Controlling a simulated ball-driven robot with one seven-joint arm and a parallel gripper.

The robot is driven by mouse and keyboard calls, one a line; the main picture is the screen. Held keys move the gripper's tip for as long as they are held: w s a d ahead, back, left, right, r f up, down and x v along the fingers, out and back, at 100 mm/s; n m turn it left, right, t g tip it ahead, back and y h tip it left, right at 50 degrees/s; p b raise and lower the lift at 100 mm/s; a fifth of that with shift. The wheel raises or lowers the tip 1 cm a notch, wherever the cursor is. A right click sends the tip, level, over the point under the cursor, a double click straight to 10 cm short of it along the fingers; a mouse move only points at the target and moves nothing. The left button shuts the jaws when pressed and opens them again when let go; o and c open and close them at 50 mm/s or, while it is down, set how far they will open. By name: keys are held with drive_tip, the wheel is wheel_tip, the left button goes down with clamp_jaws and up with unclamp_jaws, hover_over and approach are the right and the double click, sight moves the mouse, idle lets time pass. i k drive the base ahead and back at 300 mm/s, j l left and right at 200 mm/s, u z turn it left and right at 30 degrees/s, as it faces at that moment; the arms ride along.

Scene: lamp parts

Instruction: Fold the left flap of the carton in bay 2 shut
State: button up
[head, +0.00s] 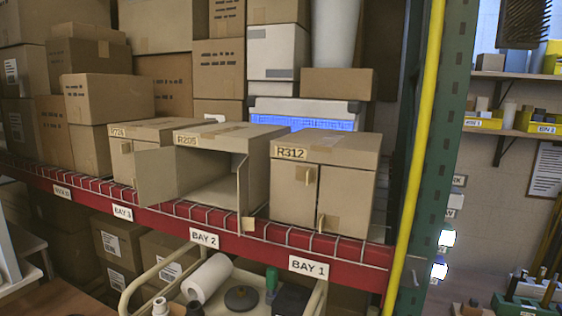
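The carton in bay 2 (225,134), labelled R205, stands on the wire shelf above the BAY 2 sign (204,239). Its front is open and the inside I can see looks empty. The left flap (157,177) is swung wide open, out to the left and toward me, partly in front of the carton to its left. The right flap (243,185) also stands open and shows nearly edge-on, with a small tan tab (248,224) at its bottom. My gripper is not in view.
Carton R312 (325,150) stands shut in bay 1, just right. Another carton (146,129) stands close on the left. A red shelf beam (265,255) runs along the front, ending at a yellow pole (415,150) and green upright (450,120). A cart (135,290) with items stands below.

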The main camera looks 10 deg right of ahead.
sight(156, 173)
drive_tip(key=i+j+u, duration=0.3)
drive_tip(key=i, duration=0.35)
drive_tip(key=i+j+u, duration=0.1)
drive_tip(key=i+u, duration=0.25)
drive_tip(key=i, duration=0.3)
drive_tip(key=i+j+u, duration=0.2)
drive_tip(key=i, duration=0.25)
drive_tip(key=i+j+u, duration=0.25)
drive_tip(key=i, duration=0.25)
drive_tip(key=l, duration=0.1)
